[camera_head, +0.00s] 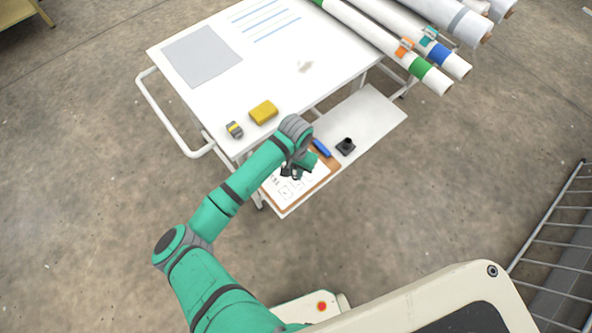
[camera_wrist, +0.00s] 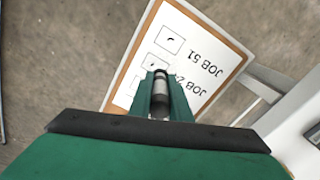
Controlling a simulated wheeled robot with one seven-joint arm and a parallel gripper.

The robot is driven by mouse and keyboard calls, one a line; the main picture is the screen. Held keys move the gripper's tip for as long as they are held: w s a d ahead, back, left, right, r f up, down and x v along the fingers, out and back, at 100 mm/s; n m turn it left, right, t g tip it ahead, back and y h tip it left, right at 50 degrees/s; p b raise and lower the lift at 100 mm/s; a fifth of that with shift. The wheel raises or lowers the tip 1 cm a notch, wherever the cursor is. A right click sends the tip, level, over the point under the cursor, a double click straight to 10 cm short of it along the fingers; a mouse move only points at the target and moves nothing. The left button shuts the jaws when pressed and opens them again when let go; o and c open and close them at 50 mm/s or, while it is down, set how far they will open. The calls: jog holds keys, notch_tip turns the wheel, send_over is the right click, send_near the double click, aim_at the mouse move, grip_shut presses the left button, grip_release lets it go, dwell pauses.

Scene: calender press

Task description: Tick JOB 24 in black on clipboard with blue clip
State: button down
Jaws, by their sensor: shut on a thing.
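The clipboard (camera_head: 328,172) lies on the lower shelf of the cart, with a blue clip (camera_head: 321,148) at its far end and a white sheet on it. In the wrist view the sheet (camera_wrist: 204,53) appears upside down, showing JOB 51 and a partly hidden line that begins "JOB 2". The box beside JOB 51 (camera_wrist: 172,39) has a small dark mark. The adjacent box (camera_wrist: 157,63) also seems to hold a dark mark, partly behind my fingers. My gripper (camera_wrist: 160,92) is shut on a dark and grey pen-like marker (camera_wrist: 161,80), pointing at the sheet; contact cannot be told.
A black holder (camera_head: 345,147) stands on the shelf (camera_head: 372,118) beside the clip. The white tabletop (camera_head: 215,95) above carries a yellow block (camera_head: 263,112) and a small grey-and-yellow item (camera_head: 234,129). Rolls (camera_head: 385,45) lie at the upper right. A metal rack (camera_head: 550,240) stands at right.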

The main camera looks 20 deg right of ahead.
jog(key=shift+f, duration=0.45)
dwell(0.4)
jog(key=shift+s, duration=0.1)
jog(key=shift+s+a, duration=0.25)
jog(key=shift+s, duration=0.2)
dwell(0.9)
jog(key=shift+s+d, duration=0.1)
jog(key=shift+d, duration=0.15)
jog(key=shift+s+d, duration=0.15)
jog(key=shift+d, duration=0.05)
jog(key=shift+s+d, duration=0.1)
dwell(1.6)
jog(key=shift+s+d, duration=0.2)
jog(key=shift+d, duration=0.2)
dwell(0.9)
